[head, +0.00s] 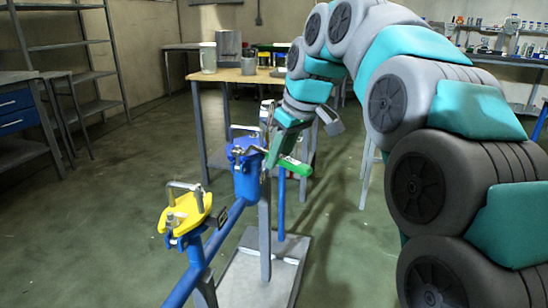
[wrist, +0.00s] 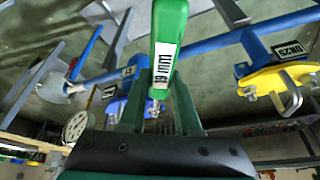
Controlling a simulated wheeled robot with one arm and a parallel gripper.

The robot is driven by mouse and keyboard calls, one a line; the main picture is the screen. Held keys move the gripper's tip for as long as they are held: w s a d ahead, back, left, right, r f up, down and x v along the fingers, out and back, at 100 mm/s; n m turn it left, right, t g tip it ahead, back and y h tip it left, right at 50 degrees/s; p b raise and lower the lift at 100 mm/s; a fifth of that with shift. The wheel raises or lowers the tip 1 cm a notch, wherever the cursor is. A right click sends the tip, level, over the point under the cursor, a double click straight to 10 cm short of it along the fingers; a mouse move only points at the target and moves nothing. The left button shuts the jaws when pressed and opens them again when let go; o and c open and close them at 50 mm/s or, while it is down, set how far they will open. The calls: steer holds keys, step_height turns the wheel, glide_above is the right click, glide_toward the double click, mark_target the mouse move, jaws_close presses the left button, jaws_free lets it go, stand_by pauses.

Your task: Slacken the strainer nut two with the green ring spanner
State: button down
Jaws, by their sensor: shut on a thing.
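The green ring spanner (head: 295,165) is held in my gripper (head: 274,142), just right of the blue strainer (head: 247,178). In the wrist view its green handle (wrist: 168,38), with a white label, points up from between the fingers of my gripper (wrist: 160,92). The spanner's ring end is hidden, so I cannot tell whether it is on a nut. Metal fittings (head: 240,153) sit on top of the blue strainer. The yellow-covered strainer (head: 187,214) stands nearer, with a metal clamp and fittings on it. I cannot tell which nut is number two.
A blue pipe (head: 226,218) joins the strainers on a stand with a grey base plate (head: 250,275). A wooden-topped table (head: 228,76) with containers stands behind. A round gauge (wrist: 76,126) shows in the wrist view. Green floor on the left is clear.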

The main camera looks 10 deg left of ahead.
steer(key=shift+w+d+n+g+p, duration=0.2)
steer(key=shift+w+d+n, duration=0.1)
steer(key=shift+w+n, duration=0.3)
steer(key=shift+w+d+n+g+p, duration=0.2)
steer(key=shift+w+d+n, duration=0.1)
steer(key=shift+w+n, duration=0.25)
steer(key=shift+w+d+n+g+y+p, duration=0.15)
steer(key=shift+w+d+n+y+p, duration=0.15)
steer(key=shift+w+n, duration=0.3)
steer(key=shift+w+d+n+g+y+p, duration=0.15)
steer(key=shift+w+n+p, duration=0.2)
steer(key=shift+w, duration=0.35)
steer(key=shift+r, duration=0.2)
